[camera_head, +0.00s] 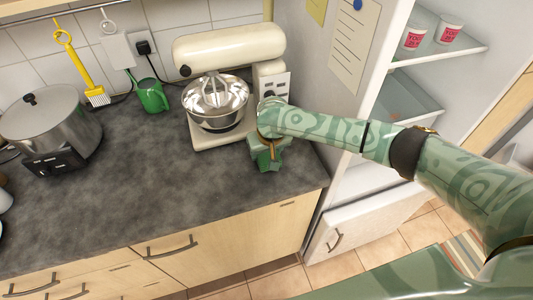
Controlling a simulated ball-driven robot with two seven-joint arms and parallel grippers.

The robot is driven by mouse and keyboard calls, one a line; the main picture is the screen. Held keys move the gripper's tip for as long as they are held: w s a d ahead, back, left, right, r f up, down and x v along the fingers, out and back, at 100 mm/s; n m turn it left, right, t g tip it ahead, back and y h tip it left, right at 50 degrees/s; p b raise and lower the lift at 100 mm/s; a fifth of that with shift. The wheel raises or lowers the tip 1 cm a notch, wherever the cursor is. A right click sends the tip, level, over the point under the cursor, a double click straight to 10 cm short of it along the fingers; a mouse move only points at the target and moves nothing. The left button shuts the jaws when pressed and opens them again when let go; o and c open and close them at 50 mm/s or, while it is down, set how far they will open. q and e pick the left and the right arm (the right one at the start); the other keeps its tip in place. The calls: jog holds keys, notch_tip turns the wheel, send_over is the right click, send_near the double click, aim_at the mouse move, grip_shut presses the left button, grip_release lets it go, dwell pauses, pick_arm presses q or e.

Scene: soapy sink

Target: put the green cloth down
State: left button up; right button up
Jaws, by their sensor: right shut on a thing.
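My right arm reaches in from the right, and its gripper (268,146) is at the right end of the dark counter, just in front of the mixer's base. It is shut on the green cloth (267,163), a small darker green patch that shows below the fingers. The gripper's own green makes the edges of the cloth hard to tell. I cannot tell whether the cloth touches the counter. My left gripper is not in view.
A cream stand mixer (228,48) with a steel bowl (217,112) stands close behind the gripper. A green mug (152,97) and a steel pot (48,122) stand further left. The counter's front middle (130,190) is clear. An open fridge (395,110) is at the right.

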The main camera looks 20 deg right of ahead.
jog(key=shift+f, duration=0.15)
jog(key=shift+f, duration=0.2)
jog(key=shift+f, duration=0.25)
jog(key=o, duration=1.5)
jog(key=shift+c, duration=0.2)
jog(key=shift+f, duration=0.1)
